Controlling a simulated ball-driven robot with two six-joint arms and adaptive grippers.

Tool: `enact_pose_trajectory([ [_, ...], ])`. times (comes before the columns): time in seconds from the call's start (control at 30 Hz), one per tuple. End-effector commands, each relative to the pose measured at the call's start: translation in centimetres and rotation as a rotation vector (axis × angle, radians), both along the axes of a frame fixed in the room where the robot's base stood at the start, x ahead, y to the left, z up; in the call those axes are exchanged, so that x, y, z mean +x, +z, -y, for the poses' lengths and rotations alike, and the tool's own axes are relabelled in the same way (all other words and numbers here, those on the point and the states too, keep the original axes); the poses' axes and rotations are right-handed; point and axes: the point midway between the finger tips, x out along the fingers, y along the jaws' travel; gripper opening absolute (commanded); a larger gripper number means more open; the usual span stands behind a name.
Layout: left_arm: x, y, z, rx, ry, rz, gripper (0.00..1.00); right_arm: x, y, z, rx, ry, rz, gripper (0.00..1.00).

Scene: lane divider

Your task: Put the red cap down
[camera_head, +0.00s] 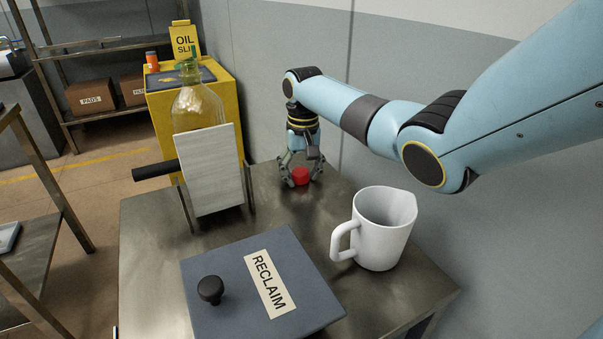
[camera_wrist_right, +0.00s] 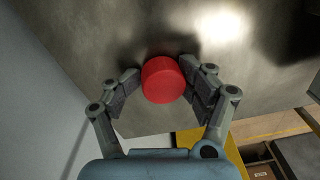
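The red cap (camera_head: 300,176) is at the far end of the metal table, at or just above its top; I cannot tell whether it touches. My right gripper (camera_head: 301,180) points down over it, with fingers on both sides of the cap. In the right wrist view the round red cap (camera_wrist_right: 163,80) sits between the fingertips of my right gripper (camera_wrist_right: 162,84), which look closed against its sides. A dark shadow lies on the metal beside the cap. My left gripper is not in view.
A white mug (camera_head: 376,228) stands at right on the table (camera_head: 150,290). A blue-grey RECLAIM lid (camera_head: 225,265) with a black knob is in front. A clear bottle (camera_head: 198,108) stands behind a pale panel (camera_head: 209,170) at left. Bare metal surrounds the cap.

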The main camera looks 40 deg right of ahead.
Motion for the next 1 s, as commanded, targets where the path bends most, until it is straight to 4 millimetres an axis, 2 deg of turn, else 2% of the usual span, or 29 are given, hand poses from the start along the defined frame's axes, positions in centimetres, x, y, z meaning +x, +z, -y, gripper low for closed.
enact_pose_trajectory([
  [0.1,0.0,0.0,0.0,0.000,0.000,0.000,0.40,-0.4,-0.4,-0.2,0.005,0.000,-0.011,0.59],
  [0.23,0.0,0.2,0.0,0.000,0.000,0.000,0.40,-0.2,0.7,-0.1,0.003,0.001,-0.007,0.59],
  [0.6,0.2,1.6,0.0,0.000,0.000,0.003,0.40,-0.1,9.3,0.2,-0.001,0.000,0.002,0.59],
  [0.7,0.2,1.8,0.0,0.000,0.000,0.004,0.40,-0.1,11.1,0.2,-0.001,0.000,0.001,0.59],
  [0.83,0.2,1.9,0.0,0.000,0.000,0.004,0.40,-0.2,12.6,0.2,0.001,0.000,-0.001,0.59],
  [1.0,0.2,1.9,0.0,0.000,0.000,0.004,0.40,-0.2,13.3,0.2,0.001,-0.001,-0.001,0.59],
])
